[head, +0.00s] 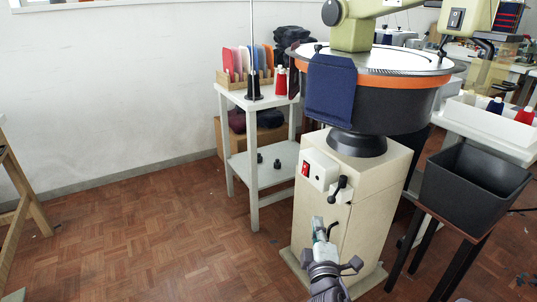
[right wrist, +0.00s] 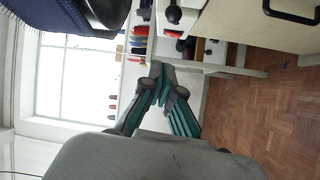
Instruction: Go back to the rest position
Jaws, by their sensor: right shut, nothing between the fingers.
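My right gripper (head: 319,226) is low in the head view, in front of the cream machine pedestal (head: 372,207). Its fingers are shut with nothing between them. In the right wrist view its green-lined fingers (right wrist: 157,78) meet at the tips. The gripper appears apart from the pedestal's black lever handle (head: 339,187), which is above it in the head view. A dark blue cloth (head: 331,91) hangs over the front of the round machine table (head: 408,108). My left gripper is in neither view.
A white side table (head: 272,165) with red thread cones stands left of the pedestal. A black bin (head: 470,188) on a stand is to the right. A wooden trestle (head: 20,205) is at the far left. The parquet floor (head: 150,240) between is clear.

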